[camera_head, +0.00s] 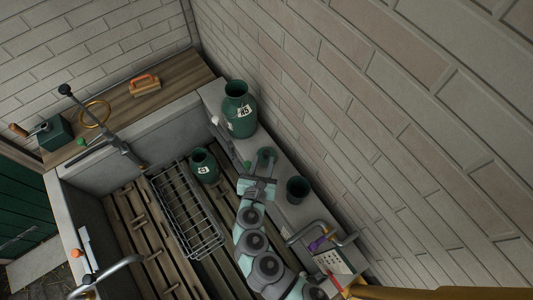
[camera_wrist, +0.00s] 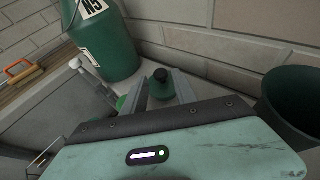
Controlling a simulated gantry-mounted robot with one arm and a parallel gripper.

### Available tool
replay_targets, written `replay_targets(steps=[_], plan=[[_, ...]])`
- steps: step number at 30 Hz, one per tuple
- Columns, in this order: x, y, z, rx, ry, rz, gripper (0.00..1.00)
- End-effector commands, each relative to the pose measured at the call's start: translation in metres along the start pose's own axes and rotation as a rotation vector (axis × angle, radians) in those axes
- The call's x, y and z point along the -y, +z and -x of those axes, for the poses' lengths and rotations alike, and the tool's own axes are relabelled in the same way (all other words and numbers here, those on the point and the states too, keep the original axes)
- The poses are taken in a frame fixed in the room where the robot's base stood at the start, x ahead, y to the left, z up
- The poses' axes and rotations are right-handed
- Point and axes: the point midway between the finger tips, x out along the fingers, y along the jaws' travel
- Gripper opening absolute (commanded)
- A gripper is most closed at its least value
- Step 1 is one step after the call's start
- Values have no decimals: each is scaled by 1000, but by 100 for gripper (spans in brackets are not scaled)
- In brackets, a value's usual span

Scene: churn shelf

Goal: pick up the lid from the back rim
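The green lid (camera_head: 266,154) with a dark knob lies on the pale back rim (camera_head: 297,215), between a large green can and a dark green cup. In the wrist view the lid (camera_wrist: 161,91) shows ahead of my gripper (camera_wrist: 161,86), its knob between the two grey fingers. The fingers are apart, with a gap visible on both sides of the knob. In the head view my gripper (camera_head: 264,172) is at the near side of the lid, and the fingertips are hard to make out. Whether the fingers touch the lid cannot be told.
The large green can (camera_head: 239,109) stands left of the lid by the brick wall. The dark cup (camera_head: 298,189) stands to the right, also close in the wrist view (camera_wrist: 298,98). A smaller green can (camera_head: 204,166) and a wire rack (camera_head: 188,212) are in the slatted trough below.

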Motion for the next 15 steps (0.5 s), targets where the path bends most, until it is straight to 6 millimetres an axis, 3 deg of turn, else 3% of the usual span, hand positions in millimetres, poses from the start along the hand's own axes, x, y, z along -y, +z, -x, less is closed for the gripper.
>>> replay_targets(steps=[7,15], plan=[[1,1,-16,1,-3,-1,34],[1,0,-50,0,-2,-1,34]])
